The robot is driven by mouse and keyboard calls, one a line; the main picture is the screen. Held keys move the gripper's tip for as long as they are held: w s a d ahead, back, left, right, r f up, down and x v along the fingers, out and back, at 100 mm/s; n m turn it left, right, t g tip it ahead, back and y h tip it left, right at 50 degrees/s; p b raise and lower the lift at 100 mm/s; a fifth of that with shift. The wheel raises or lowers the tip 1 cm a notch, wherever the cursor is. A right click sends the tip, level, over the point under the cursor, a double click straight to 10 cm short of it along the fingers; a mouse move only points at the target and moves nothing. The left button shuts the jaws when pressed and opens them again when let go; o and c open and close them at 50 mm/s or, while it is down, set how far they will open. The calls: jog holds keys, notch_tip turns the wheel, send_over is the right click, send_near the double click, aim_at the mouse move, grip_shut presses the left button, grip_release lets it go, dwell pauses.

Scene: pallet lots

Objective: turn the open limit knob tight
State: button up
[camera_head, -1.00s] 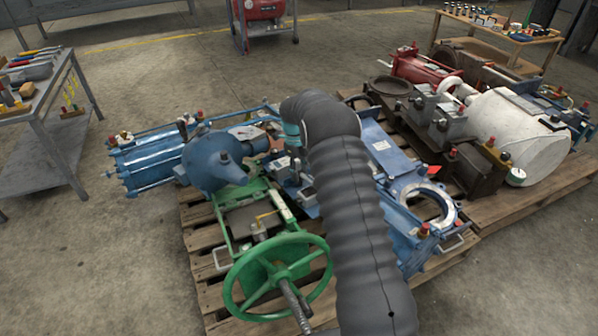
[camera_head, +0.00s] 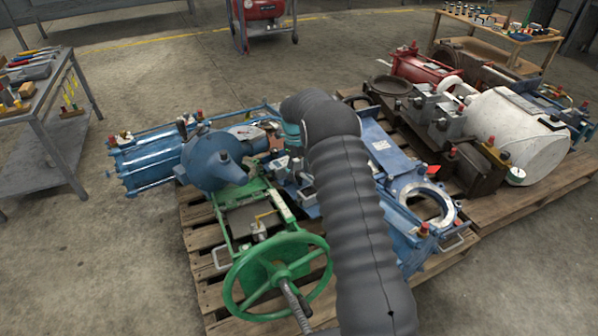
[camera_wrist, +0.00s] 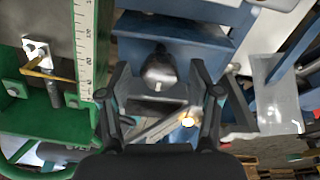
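In the wrist view a dark grey rounded knob (camera_wrist: 160,68) stands on a blue housing (camera_wrist: 180,40), in the upper middle of the picture. It looks like the limit knob, but no label can be read. My gripper (camera_wrist: 162,85) is open, with one finger on each side of the knob and a visible gap on both sides. I cannot tell how far the fingertips reach along the knob. A bright metal part shows low between the fingers. In the head view my arm's grey sleeve hides the knob and most of the gripper.
A green frame with a handwheel (camera_head: 276,274) stands left of my arm on a wooden pallet (camera_head: 208,268). A blue actuator (camera_head: 212,162) lies behind it. A white cylinder (camera_head: 515,130) lies at the right. In the wrist view a green frame with a scale (camera_wrist: 84,45) is close on the left.

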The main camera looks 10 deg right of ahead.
notch_tip(320, 180, up, 12)
jog(key=w, duration=0.2)
jog(key=shift+a, duration=0.35)
jog(key=shift+s, duration=0.1)
jog(key=s+r+n+t+p, duration=0.2)
jog(key=s+r+n+t, duration=0.2)
jog(key=s+r+n, duration=1.45)
jog(key=s+r+n+t+p, duration=0.1)
jog(key=s+n, duration=1)
jog(key=s, duration=1.7)
jog(key=shift+d+r+t+y, duration=0.4)
jog(key=shift+r+t, duration=0.1)
jog(key=shift+t, duration=0.7)
